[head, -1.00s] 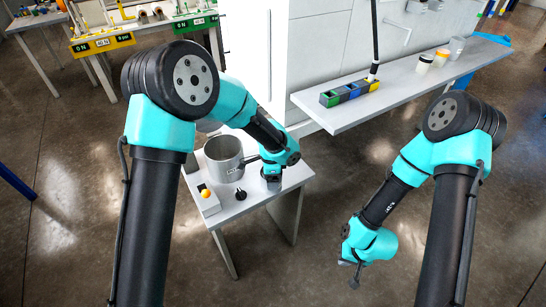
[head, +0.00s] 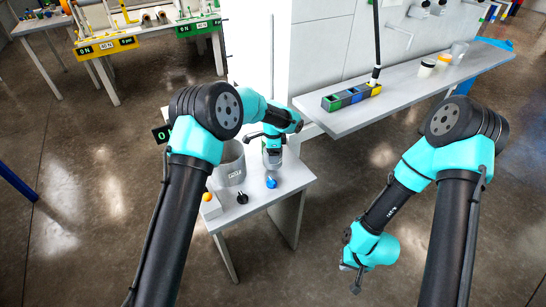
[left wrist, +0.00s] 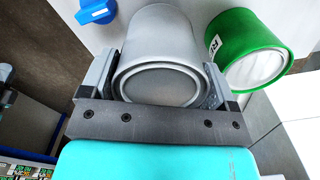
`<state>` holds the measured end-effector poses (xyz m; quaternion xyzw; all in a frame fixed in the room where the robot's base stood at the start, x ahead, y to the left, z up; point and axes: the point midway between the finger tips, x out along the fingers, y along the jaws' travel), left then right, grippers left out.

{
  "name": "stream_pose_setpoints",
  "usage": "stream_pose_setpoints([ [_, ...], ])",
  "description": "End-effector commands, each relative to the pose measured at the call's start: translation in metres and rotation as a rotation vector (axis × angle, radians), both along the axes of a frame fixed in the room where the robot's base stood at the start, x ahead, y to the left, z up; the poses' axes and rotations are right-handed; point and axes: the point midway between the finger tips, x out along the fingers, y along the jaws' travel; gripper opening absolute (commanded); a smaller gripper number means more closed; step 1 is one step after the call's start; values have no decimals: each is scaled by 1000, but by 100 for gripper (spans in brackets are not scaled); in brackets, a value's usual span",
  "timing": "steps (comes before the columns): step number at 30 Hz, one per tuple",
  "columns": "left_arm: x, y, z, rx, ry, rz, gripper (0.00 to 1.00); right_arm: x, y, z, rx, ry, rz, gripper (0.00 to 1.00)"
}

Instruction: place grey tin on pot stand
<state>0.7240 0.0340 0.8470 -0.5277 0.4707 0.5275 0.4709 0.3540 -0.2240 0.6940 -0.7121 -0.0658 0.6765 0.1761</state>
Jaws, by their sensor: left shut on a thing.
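The grey tin (left wrist: 160,60) is between the fingers of my left gripper (left wrist: 165,85) in the left wrist view, with its round end toward the camera. The gripper is shut on it. In the head view this gripper is over the back right of the small table (head: 290,178), and its fingers are hard to make out. My right gripper (head: 352,277) hangs over open floor, away from the table. Its jaw opening is unclear. I cannot pick out the pot stand for certain.
A green tin (left wrist: 245,48) is close to the grey tin's right. A blue knob (left wrist: 97,12) shows to its upper left. A large grey pot (head: 232,165), a black knob (head: 243,198) and a box with an orange button (head: 209,205) share the table. A wall shelf (head: 400,95) is behind.

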Motion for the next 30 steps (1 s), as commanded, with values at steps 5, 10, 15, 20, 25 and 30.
stream_pose_setpoints([
  [5,3,0,0,0,0,-1,56,0,0,0,0,0,0,0],
  [10,3,0,0,0,0,0,56,0,0,0,0,0,0,0],
  [15,10,1,-4,0,1,1,56,0,0,0,0,0,0,0],
  [20,9,1,-28,0,3,0,56,0,0,0,0,0,0,0],
  [25,9,1,-36,0,1,1,56,0,0,0,0,0,0,0],
  [30,9,1,-36,0,0,0,56,0,0,0,0,0,0,0],
])
